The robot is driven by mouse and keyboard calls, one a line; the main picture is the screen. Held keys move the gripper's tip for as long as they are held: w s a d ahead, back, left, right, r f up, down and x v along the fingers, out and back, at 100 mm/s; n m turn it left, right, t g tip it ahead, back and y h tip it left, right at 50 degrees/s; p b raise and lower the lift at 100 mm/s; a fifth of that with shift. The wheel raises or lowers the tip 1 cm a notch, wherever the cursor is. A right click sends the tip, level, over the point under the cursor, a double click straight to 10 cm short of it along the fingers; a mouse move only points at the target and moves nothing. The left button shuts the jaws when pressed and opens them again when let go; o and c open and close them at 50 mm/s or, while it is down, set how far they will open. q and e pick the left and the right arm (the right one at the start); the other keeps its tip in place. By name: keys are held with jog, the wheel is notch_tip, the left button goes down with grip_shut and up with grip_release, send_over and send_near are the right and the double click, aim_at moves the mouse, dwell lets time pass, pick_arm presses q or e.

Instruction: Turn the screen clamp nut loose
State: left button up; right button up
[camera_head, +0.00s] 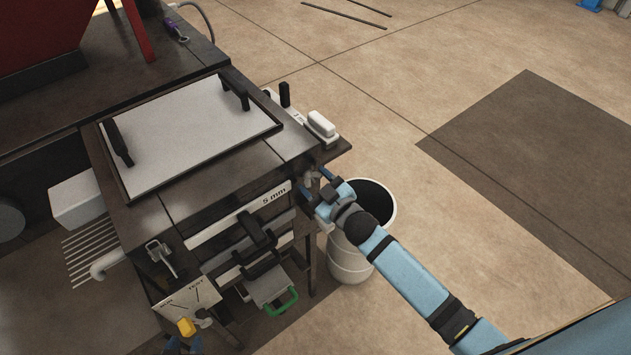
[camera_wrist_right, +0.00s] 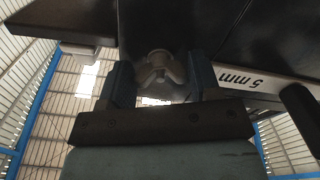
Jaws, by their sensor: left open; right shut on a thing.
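The screen clamp nut is a grey metal wing nut (camera_wrist_right: 160,72) under the press's dark front edge in the right wrist view. My right gripper (camera_wrist_right: 162,82) is shut on it, with a blue finger on either side of its wings. In the head view my right gripper (camera_head: 316,186) is at the press's right front corner, and the nut is mostly hidden there. My left gripper (camera_head: 185,346) shows only as blue fingertips at the bottom edge, apart and below the yellow knob (camera_head: 186,326). It looks open and empty.
The press table carries a framed screen plate (camera_head: 190,135) with black handles. A strip marked 5 mm (camera_head: 240,215) and black handles (camera_head: 257,240) are on the front. A white bin (camera_head: 350,264) stands below my right forearm. Open floor lies to the right.

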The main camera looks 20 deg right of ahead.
jog(key=n, duration=0.5)
jog(key=shift+n, duration=0.4)
dwell(0.3)
jog(key=o, duration=0.9)
jog(key=b+v, duration=0.3)
jog(key=v, duration=1.1)
jog(key=shift+w+r, duration=0.1)
